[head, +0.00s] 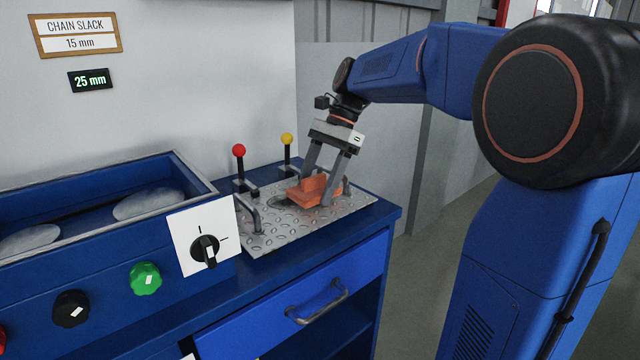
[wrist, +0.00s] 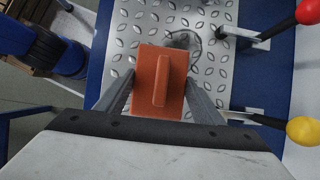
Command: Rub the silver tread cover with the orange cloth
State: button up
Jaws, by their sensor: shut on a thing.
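The orange cloth (head: 310,193) is a block-like pad with a raised ridge on top. My gripper (head: 327,178) is shut on it, with a finger on either side, at the right part of the silver tread cover. The cloth (wrist: 160,82) also shows between the fingers of my gripper (wrist: 163,98) in the wrist view. The silver tread cover (head: 330,213) is a diamond-pattern metal plate on the blue bench, and it runs under the cloth in the wrist view (wrist: 137,22). A dark smudge (wrist: 184,40) lies on the cover just beyond the cloth. I cannot tell whether the cloth touches the cover.
A red-knobbed lever (head: 239,151) and a yellow-knobbed lever (head: 287,139) stand behind the cover. A dark handle (head: 250,215) rises at the cover's left. A blue roller trough (head: 100,235) with a switch panel (head: 204,238) stands to the left. A drawer (head: 300,302) is below.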

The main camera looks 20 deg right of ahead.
jog(key=shift+s+a+f, duration=0.1)
jog(key=shift+s+a, duration=0.05)
jog(key=shift+a, duration=0.35)
jog(key=shift+s+a+f, duration=0.1)
jog(key=shift+a, duration=0.35)
jog(key=shift+w+d+r, duration=0.2)
jog(key=shift+w+d, duration=0.1)
jog(key=shift+d, duration=0.5)
jog(key=shift+w+d+r, duration=0.15)
jog(key=shift+w+d, duration=0.1)
jog(key=shift+d, duration=0.5)
jog(key=shift+s+a+r, duration=0.1)
jog(key=shift+s+a, duration=0.15)
jog(key=shift+a, duration=0.5)
jog(key=shift+s+a+r, duration=0.1)
jog(key=shift+s+a, duration=0.15)
jog(key=shift+a, duration=0.5)
jog(key=shift+w+d+r, duration=0.1)
jog(key=shift+w+d, duration=0.15)
jog(key=shift+d, duration=0.5)
jog(key=shift+w+d+r, duration=0.1)
jog(key=shift+w+d, duration=0.15)
jog(key=shift+d, duration=0.5)
jog(key=shift+a, duration=0.15)
